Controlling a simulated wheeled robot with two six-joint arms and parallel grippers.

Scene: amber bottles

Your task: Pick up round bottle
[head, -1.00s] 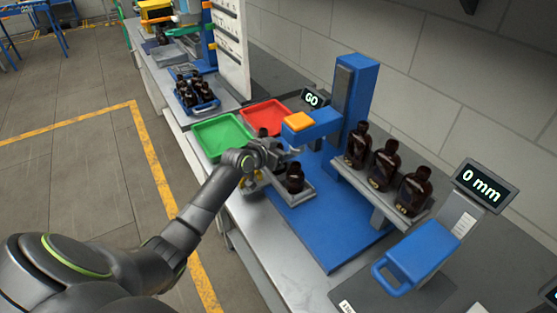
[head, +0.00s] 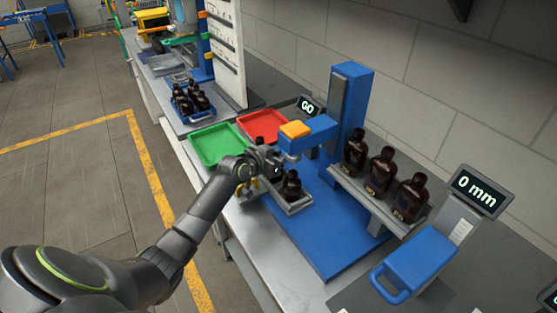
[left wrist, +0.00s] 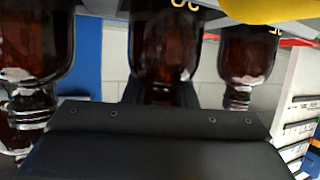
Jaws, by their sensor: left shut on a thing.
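Several amber bottles are in view and look much alike; I cannot tell for sure which is the round one. My left gripper (head: 270,157) is over the small grey tray (head: 299,205) under the blue press arm. It is shut on an amber bottle (left wrist: 165,45), whose neck runs down behind the dark gripper body in the upside-down left wrist view. The gripper mostly hides this bottle in the head view. Another amber bottle (head: 292,186) stands upright in the grey tray, just right of the gripper. My right gripper is not in view.
Three amber bottles (head: 381,170) stand on a grey shelf right of the blue column (head: 348,105). A green tray (head: 215,143) and a red tray (head: 262,126) lie behind the gripper. A blue crate of bottles (head: 192,103) is farther back. The blue base plate (head: 330,235) has free room.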

